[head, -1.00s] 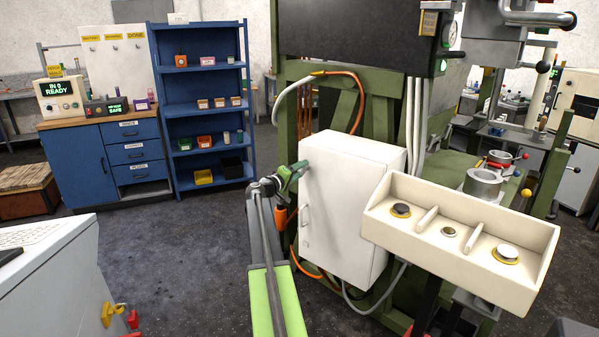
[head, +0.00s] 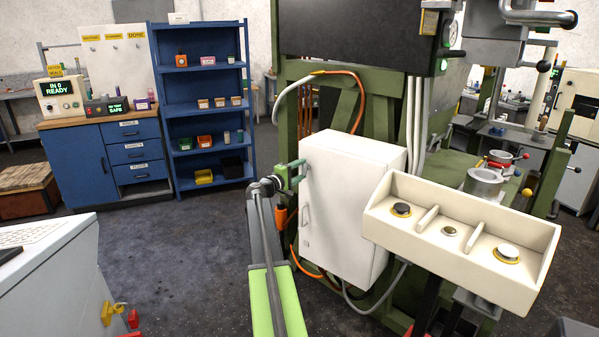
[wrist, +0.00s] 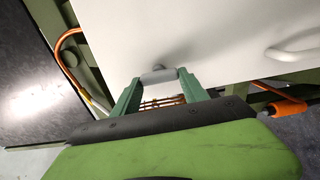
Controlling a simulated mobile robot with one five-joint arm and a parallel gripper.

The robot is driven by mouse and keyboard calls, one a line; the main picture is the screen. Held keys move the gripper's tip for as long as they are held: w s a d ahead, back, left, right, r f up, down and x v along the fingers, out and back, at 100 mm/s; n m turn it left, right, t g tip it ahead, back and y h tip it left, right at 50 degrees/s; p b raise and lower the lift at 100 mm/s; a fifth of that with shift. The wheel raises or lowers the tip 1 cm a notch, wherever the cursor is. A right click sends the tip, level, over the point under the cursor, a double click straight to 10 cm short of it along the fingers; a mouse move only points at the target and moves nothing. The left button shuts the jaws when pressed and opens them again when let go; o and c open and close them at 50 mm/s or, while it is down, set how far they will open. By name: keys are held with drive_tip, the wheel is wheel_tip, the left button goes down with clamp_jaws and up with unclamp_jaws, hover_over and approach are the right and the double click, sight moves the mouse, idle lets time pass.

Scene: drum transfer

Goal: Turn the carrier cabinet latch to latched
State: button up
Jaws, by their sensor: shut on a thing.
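The white carrier cabinet (head: 350,205) stands in front of the green machine frame, its door facing my arm. My gripper (head: 300,170) is at the upper left part of that door. In the wrist view my gripper (wrist: 159,80) has its two green fingers shut on the small grey cabinet latch (wrist: 159,76). The latch is a short bar lying across between the fingertips, with a round pivot behind it on the white door (wrist: 220,30). In the head view the gripper mostly hides the latch, and no latched marking is readable.
A fixed door handle (head: 305,217) is below the gripper; it also shows in the wrist view (wrist: 295,46). An orange cable (head: 293,240) hangs beside the cabinet. A cream button box (head: 460,245) stands close at right. Open floor (head: 180,260) lies left of my arm.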

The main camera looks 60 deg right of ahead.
drive_tip(key=shift+w, duration=0.15)
drive_tip(key=o, duration=1.4)
drive_tip(key=shift+c, duration=0.2)
drive_tip(key=shift+a, duration=0.1)
drive_tip(key=w+a, duration=0.1)
drive_tip(key=a, duration=1.6)
drive_tip(key=shift+w, duration=0.35)
